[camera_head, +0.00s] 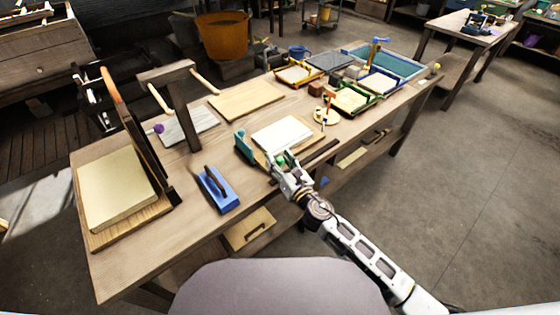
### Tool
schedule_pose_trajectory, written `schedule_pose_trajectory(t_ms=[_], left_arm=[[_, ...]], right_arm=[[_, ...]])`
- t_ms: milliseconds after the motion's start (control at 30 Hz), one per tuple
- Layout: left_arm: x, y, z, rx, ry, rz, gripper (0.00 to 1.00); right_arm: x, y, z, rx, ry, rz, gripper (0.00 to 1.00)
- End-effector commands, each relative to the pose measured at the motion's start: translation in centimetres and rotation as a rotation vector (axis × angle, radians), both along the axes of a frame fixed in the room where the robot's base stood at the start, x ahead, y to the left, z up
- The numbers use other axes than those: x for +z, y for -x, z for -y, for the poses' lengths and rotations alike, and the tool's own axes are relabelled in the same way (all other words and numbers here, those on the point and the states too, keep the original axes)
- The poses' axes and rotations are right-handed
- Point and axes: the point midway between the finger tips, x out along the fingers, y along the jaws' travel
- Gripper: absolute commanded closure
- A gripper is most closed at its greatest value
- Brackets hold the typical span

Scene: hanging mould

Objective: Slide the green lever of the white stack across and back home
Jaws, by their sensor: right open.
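The white stack (283,133) lies on a wooden board near the front middle of the workbench. A small green part, which looks like the green lever (280,160), shows at the stack's front edge. My right gripper (283,163) is open at that edge, with its fingers around or just beside the green part. I cannot tell whether they touch it, since the gripper hides part of it. A teal block (243,145) stands at the stack's left end. My left gripper is not in view.
A blue tool with a dark handle (217,188) lies left of the stack. A wooden board (246,101) lies behind. A small round stand (326,116) and several trays are to the right.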

Motion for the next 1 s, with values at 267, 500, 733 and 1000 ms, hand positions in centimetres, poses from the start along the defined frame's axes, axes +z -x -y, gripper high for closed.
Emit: schedule_pose_trajectory(t_ms=[267,500,733,1000], left_arm=[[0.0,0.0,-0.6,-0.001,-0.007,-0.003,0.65],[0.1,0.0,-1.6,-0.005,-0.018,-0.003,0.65],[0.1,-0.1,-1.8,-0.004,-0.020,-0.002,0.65],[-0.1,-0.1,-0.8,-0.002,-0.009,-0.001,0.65]], right_arm=[[0.0,0.0,0.0,0.000,0.000,0.000,0.78],[0.0,0.0,0.0,0.000,0.000,0.000,1.00],[0.0,-0.1,0.2,0.000,0.000,0.000,1.00],[0.0,-1.5,2.0,-0.001,0.002,0.002,1.00]])
